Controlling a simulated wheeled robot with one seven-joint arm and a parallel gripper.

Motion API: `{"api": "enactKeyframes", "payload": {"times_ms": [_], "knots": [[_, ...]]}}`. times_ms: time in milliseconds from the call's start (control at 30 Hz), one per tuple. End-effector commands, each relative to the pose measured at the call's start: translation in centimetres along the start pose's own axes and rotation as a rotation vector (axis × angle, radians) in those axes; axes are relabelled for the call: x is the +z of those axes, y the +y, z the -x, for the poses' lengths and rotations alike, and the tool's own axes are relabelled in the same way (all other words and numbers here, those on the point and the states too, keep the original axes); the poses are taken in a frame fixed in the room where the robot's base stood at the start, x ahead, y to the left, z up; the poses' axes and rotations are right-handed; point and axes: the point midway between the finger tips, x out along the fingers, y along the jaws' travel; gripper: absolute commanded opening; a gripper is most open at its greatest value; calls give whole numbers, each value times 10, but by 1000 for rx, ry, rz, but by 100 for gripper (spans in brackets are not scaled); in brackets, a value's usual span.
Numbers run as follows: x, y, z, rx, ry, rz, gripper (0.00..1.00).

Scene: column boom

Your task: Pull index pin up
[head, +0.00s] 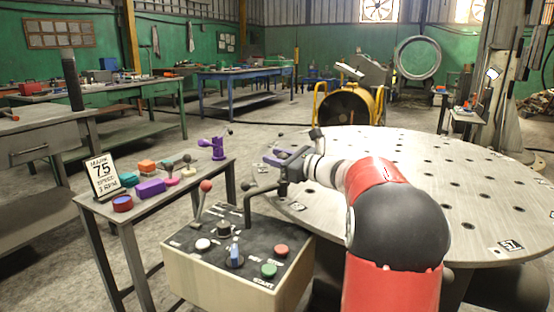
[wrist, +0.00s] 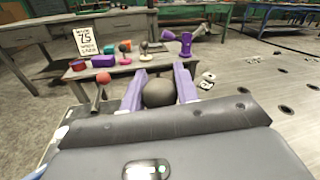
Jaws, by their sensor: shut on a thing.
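My gripper (head: 274,160) is at the left edge of the round steel table, above the back right of the control box. Its purple fingers are shut on a dark ball knob (wrist: 159,93), which shows between them in the wrist view. The ball looks like the index pin's knob, but its shaft is hidden below the gripper. A bent dark lever (head: 249,208) stands on the control box (head: 187,280) just below and left of my gripper; I cannot tell whether it joins the held knob.
The control box also carries a red-knobbed lever (head: 205,187), a blue toggle (head: 235,250) and several buttons. A side bench (head: 210,172) holds coloured parts and a sign reading 75 (head: 104,176). The round table (head: 400,165) has many holes and a clear top.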

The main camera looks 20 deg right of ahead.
Motion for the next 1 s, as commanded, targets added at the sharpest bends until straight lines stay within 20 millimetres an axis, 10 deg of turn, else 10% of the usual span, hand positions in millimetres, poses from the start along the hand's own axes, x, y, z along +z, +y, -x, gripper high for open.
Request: {"api": "enactKeyframes", "payload": {"times_ms": [100, 133, 267, 633, 1000], "knots": [[7, -1, 0, -4, -12, 7, 0], [7, -1, 0, -4, -12, 7, 33], [7, -1, 0, -4, -11, 7, 50], [4, -1, 6, -4, -7, 5, 52], [4, -1, 65, -6, -8, 6, 52]]}}
